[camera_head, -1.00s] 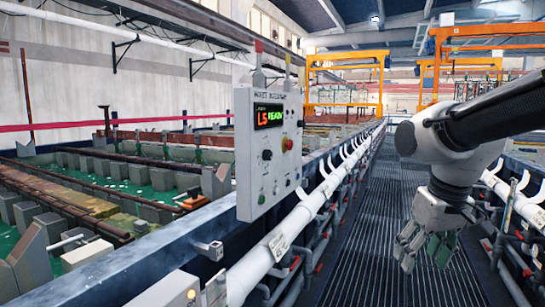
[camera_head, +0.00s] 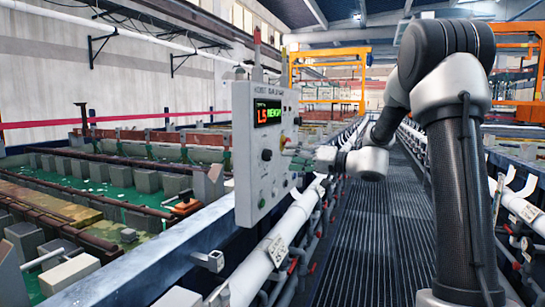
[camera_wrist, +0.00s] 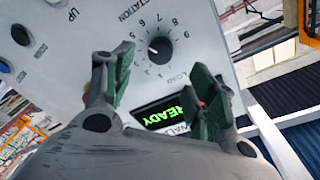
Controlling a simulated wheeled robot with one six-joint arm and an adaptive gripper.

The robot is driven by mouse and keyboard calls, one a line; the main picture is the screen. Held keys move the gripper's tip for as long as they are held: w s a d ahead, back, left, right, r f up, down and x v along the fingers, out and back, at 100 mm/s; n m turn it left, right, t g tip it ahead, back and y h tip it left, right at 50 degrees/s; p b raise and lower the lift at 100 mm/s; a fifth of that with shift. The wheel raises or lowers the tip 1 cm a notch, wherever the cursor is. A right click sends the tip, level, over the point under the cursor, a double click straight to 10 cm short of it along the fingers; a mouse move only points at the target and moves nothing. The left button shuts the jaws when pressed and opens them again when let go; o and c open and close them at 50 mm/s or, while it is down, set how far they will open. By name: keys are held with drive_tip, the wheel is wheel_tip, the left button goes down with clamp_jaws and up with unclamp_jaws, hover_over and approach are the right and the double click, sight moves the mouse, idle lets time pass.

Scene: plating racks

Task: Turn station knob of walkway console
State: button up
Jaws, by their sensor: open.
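The walkway console (camera_head: 246,180) is a grey box with a lit display reading L5 READY, left of the walkway. Its station knob (camera_wrist: 160,49) is a round black knob with a white pointer mark, inside a ring of printed numbers. It seems to be the dark knob (camera_head: 266,155) below the display in the head view. My gripper (camera_wrist: 162,65) is open, with green-padded fingers spread either side of the knob's line and apart from it in the wrist view. In the head view my gripper (camera_head: 303,160) is small, at the console's right edge.
The READY display (camera_wrist: 175,108) shows between my fingers. Blue and black buttons (camera_wrist: 20,35) sit at the panel's left in the wrist view. A white pipe (camera_head: 290,225) with hooks runs below the console. The grated walkway (camera_head: 370,240) is clear; green tanks (camera_head: 115,180) lie left.

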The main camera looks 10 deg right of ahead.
sight(270, 155)
drive_tip(key=x, duration=0.7)
drive_tip(key=shift+w+a, duration=0.1)
drive_tip(key=shift+a, duration=0.1)
drive_tip(key=c, duration=1)
